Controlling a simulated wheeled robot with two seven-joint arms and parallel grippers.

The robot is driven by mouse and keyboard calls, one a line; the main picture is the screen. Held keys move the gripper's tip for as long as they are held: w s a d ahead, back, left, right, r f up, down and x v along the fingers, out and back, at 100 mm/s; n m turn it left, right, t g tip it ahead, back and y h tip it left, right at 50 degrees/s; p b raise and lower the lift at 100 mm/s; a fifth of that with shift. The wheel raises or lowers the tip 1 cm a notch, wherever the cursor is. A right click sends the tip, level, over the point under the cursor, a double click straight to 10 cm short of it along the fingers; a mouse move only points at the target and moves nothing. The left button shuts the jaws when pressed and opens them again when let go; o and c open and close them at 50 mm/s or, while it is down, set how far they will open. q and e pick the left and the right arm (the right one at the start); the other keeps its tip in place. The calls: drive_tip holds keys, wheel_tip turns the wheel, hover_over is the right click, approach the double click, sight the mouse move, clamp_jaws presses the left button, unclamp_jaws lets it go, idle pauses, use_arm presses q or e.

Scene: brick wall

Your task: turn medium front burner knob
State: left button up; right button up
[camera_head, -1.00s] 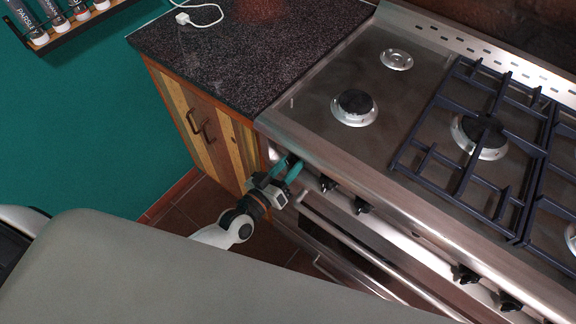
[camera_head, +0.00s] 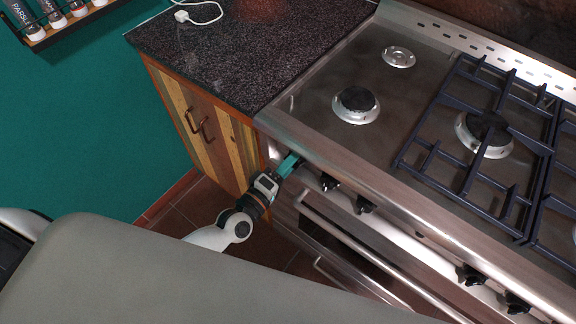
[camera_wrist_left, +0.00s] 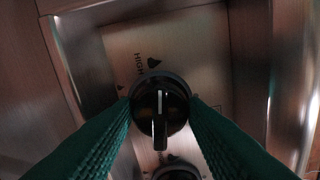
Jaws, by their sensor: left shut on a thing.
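A black round knob (camera_wrist_left: 160,108) with a light pointer line is on the stove's front panel, in the middle of the left wrist view. My left gripper (camera_head: 291,163) is at the left end of the panel in the head view. Its green fingers (camera_wrist_left: 161,112) are on both sides of this knob and shut on it. The word HIGH is printed on the panel beside the knob. In the head view the gripper hides this knob. More black knobs (camera_head: 329,182) sit to the right along the panel. My right gripper is not in view.
The stove top (camera_head: 330,80) carries a medium burner (camera_head: 356,104) at the front left and dark grates (camera_head: 440,150). An oven handle (camera_head: 372,248) runs below the knobs. A wooden cabinet (camera_head: 215,150) with a dark countertop (camera_head: 235,60) stands at the left.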

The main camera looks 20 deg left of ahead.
use_arm(q)
drive_tip(key=shift+n, duration=1)
drive_tip(key=o, duration=1)
drive_tip(key=shift+b+v, duration=1.15)
drive_tip(key=shift+v, duration=4.9)
